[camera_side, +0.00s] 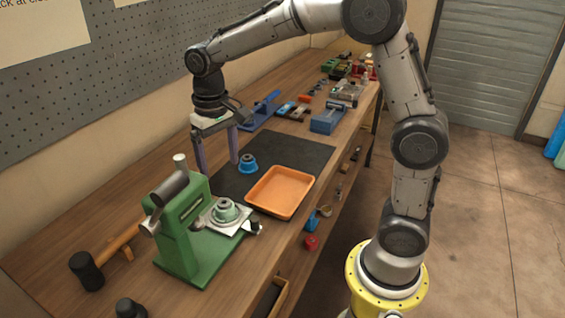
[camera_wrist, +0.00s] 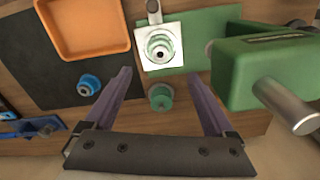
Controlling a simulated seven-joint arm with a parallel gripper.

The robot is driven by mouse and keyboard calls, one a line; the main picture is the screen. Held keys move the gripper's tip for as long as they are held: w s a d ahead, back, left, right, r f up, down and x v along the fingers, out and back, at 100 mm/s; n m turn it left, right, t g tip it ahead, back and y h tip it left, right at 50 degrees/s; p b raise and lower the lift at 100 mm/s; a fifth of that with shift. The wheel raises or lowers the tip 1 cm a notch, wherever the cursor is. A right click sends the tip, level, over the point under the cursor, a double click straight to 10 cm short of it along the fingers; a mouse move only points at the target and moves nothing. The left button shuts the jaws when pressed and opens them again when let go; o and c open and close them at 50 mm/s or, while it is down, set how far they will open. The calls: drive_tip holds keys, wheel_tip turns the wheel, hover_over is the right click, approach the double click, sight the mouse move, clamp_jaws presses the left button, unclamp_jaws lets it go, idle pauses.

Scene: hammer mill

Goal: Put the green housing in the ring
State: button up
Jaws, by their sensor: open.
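The green housing (camera_wrist: 160,96) is a small round teal-green part standing on the bench in the wrist view, between my fingers as seen from above. I cannot make it out in the side view, where the green machine may hide it. The ring (camera_wrist: 160,46) is a pale grey-green round seat on a white square plate; it also shows in the side view (camera_side: 224,210). My gripper (camera_side: 219,167) is open and empty, fingers pointing down above the bench, behind the machine. In the wrist view my gripper (camera_wrist: 158,74) has its fingers wide apart.
The green machine (camera_side: 182,233) with a grey cylinder stands beside the ring. A blue part (camera_side: 248,164) sits on the dark mat (camera_side: 290,149), close to my gripper. An orange tray (camera_side: 281,190) lies on the mat. A hammer (camera_side: 92,268) lies front left.

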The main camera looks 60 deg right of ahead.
drive_tip(key=s+r+n+t, duration=0.1)
drive_tip(key=s+r+t, duration=0.1)
drive_tip(key=s, duration=0.9)
drive_tip(key=s+d+r+n+t, duration=0.1)
drive_tip(key=s+r+n+t, duration=0.1)
drive_tip(key=s, duration=0.9)
drive_tip(key=shift+s+d+r+t, duration=0.15)
drive_tip(key=shift+s+d+t, duration=0.15)
drive_tip(key=shift+t, duration=0.5)
